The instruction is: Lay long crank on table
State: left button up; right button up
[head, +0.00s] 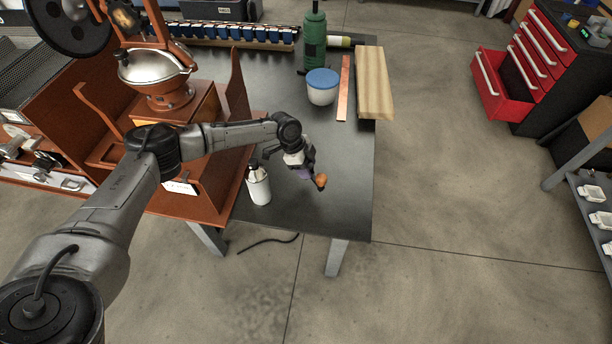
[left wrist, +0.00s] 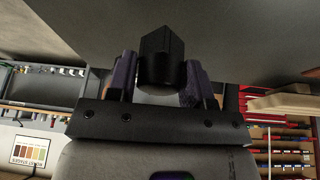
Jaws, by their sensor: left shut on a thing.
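My left gripper (head: 308,172) is over the front part of the dark table (head: 345,205), left of its right edge. It is shut on the long crank, of which an orange-brown knob (head: 321,181) shows at the fingertips in the head view. In the left wrist view a black part of the crank (left wrist: 160,58) sits between the two purple fingers (left wrist: 158,80). The rest of the crank is hidden by the gripper. I cannot tell whether the crank touches the table. My right gripper is in neither view.
A white bottle (head: 258,186) stands just left of my left gripper. Behind are a blue-lidded tub (head: 322,86), a copper strip (head: 344,90), a wooden board (head: 373,84) and a green canister (head: 314,40). The orange-brown roaster (head: 165,100) fills the left. The table between tub and gripper is clear.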

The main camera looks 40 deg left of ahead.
pick_arm(q)
jog(key=shift+w+a+f, duration=0.1)
jog(key=shift+a+f, duration=0.05)
jog(key=shift+a, duration=0.1)
jog(key=shift+f+b, duration=0.8)
jog(key=shift+f, duration=1.1)
jog(key=shift+f, duration=0.15)
jog(key=o, duration=1.2)
jog(key=shift+c, duration=0.2)
jog(key=shift+r, duration=0.3)
jog(key=p+v, duration=0.4)
jog(key=v, duration=0.7)
jog(key=shift+r, duration=0.3)
